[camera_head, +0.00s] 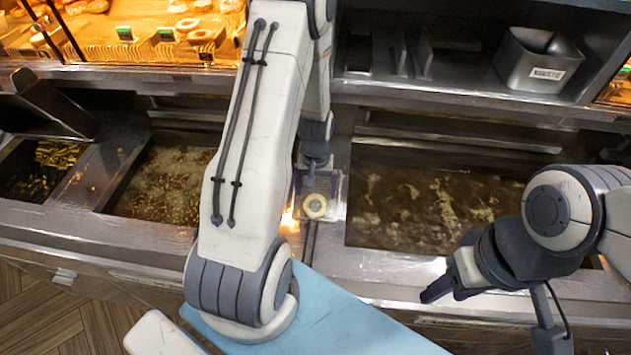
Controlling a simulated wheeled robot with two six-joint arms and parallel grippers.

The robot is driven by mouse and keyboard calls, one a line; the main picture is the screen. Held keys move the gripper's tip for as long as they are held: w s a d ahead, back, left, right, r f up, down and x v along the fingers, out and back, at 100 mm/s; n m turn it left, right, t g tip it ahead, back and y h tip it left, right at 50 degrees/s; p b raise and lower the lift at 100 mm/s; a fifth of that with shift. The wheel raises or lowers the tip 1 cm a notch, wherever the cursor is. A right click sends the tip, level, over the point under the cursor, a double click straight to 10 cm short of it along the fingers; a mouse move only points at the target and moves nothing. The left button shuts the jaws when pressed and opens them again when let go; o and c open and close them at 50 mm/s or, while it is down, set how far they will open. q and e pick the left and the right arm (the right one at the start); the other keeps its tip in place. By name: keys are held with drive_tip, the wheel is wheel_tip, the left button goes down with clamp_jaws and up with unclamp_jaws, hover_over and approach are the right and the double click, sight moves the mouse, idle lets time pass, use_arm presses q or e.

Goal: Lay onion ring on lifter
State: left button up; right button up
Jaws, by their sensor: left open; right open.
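A pale yellow onion ring (315,206) lies at the front of a small, shiny, square-edged holder (336,187) between two fryer vats. I cannot tell whether this holder is the lifter. My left gripper (309,180) reaches down just behind the ring, open, with its fingers small and partly hidden. I cannot tell whether it touches the ring. My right gripper (440,289) is open at the lower right, over the front edge of the counter, apart from the ring. My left arm hides part of the middle of the range.
Oil vats lie on the left (168,182) and right (425,212). A fries bin (45,167) is at far left. A metal container (538,60) stands on the rear shelf. Lit food displays (150,52) line the back left.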

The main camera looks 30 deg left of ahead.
use_arm(q)
wheel_tip(320, 180, up, 10)
drive_tip(key=b, duration=0.2)
drive_tip(key=s+d+r+m+b, duration=0.1)
drive_tip(key=s+d+m+b, duration=0.15)
drive_tip(key=d, duration=0.45)
drive_tip(key=s+d+r+m+b, duration=0.1)
drive_tip(key=s+d+r+m, duration=0.15)
drive_tip(key=d, duration=0.55)
drive_tip(key=s+d+m+b, duration=0.1)
drive_tip(key=s+d+m, duration=0.3)
drive_tip(key=s, duration=0.3)
drive_tip(key=s+d+m+h+b, duration=0.1)
drive_tip(key=s+d+m+b, duration=0.1)
drive_tip(key=s+d+m, duration=0.2)
drive_tip(key=s+d, duration=0.1)
drive_tip(key=s, duration=0.1)
drive_tip(key=shift+s+d+r, duration=0.15)
drive_tip(key=shift+s, duration=0.25)
